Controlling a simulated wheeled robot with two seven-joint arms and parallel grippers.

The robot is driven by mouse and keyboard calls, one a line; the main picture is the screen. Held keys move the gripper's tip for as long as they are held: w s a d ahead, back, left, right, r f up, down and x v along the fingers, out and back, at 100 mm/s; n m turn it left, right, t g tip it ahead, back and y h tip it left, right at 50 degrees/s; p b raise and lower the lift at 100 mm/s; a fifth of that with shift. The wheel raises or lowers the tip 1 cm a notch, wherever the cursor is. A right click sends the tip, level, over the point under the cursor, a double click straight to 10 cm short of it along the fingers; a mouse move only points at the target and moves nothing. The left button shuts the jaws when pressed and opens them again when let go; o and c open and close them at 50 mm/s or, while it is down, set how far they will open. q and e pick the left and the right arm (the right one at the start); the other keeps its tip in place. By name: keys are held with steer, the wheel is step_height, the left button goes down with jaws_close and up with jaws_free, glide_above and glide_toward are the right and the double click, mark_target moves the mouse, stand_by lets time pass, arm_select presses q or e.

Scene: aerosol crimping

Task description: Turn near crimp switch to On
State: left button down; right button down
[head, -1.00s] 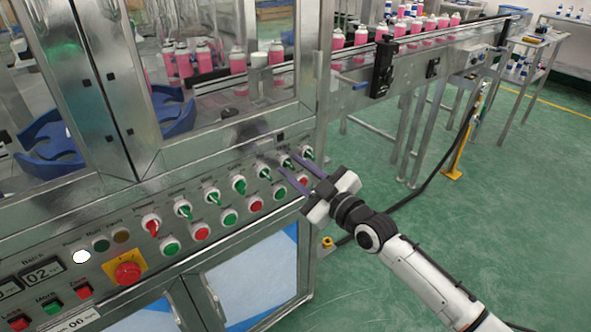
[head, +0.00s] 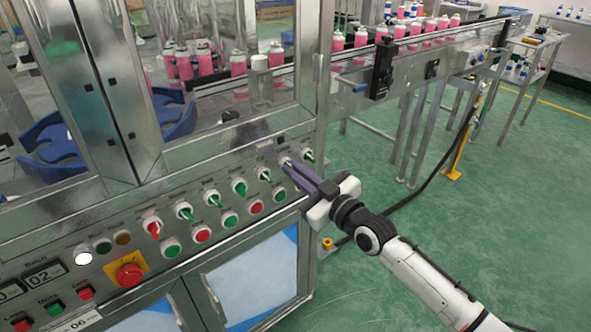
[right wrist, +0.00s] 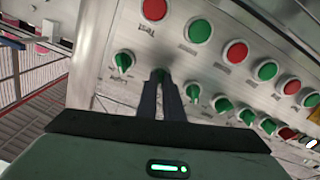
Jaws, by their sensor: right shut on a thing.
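A row of rotary switches runs along the steel control panel (head: 130,220). My right gripper (head: 287,165) reaches in from the right and is shut on the second switch from the right end (head: 283,159). In the right wrist view the two fingers (right wrist: 160,82) are close together over that knob, whose top and pointer are mostly hidden. Its small label cannot be read, so I cannot tell its name or setting. The end switch with a green handle (head: 307,155) is beside it on the right; another green switch (head: 265,174) is on its left. My left gripper is not in view.
Green and red push buttons (head: 256,206) sit just below the switches. A red switch (head: 152,226) and a red knob on a yellow plate (head: 129,273) are farther left. A conveyor (head: 400,50) with pink bottles extends behind.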

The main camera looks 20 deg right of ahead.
steer(key=shift+m+p, duration=0.45)
steer(key=shift+m, duration=4.05)
steer(key=c, duration=1.9)
jaws_free()
steer(key=shift+s+d, duration=0.1)
steer(key=v, duration=1)
